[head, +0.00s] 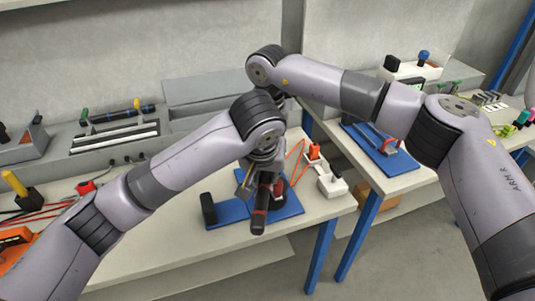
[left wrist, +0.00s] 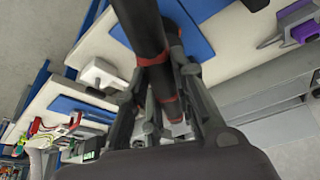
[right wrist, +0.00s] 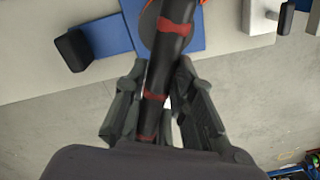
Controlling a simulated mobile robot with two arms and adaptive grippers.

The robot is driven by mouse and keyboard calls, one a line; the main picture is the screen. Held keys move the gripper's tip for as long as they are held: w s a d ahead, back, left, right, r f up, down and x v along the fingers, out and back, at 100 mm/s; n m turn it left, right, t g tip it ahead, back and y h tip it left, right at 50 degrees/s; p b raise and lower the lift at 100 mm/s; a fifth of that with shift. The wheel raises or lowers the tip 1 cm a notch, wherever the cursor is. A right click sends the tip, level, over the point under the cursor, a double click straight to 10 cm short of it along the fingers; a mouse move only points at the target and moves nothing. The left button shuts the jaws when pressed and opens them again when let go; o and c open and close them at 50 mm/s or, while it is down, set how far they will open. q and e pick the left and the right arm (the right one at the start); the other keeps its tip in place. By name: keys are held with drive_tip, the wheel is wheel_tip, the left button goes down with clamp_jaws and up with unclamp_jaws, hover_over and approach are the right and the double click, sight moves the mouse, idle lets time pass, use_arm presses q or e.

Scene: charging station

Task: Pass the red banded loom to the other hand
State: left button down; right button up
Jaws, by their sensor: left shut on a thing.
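The red banded loom is a black bar with red bands; in the head view (head: 259,219) it hangs over the left workbench. It also shows in the left wrist view (left wrist: 150,45) and the right wrist view (right wrist: 172,45). My left gripper (head: 263,183) is shut on the loom; its fingers close around it in the left wrist view. In the right wrist view my right gripper (right wrist: 163,70) has its fingers apart, one on each side of the loom, with gaps beside it. In the head view my right gripper is hidden behind my left wrist.
A blue mat (head: 287,208) with an upright black block (head: 208,208) lies below on the workbench. A white block (head: 331,184) stands at the bench's right end. A second bench with a blue plate (head: 395,161) is to the right, across a gap.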

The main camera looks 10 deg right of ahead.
use_arm(q)
drive_tip(key=shift+s+d, duration=0.15)
drive_tip(key=shift+d, duration=0.2)
drive_tip(key=c, duration=1.7)
unclamp_jaws()
drive_tip(key=o, duration=0.4)
drive_tip(key=shift+a, duration=0.15)
drive_tip(key=shift+r, duration=0.15)
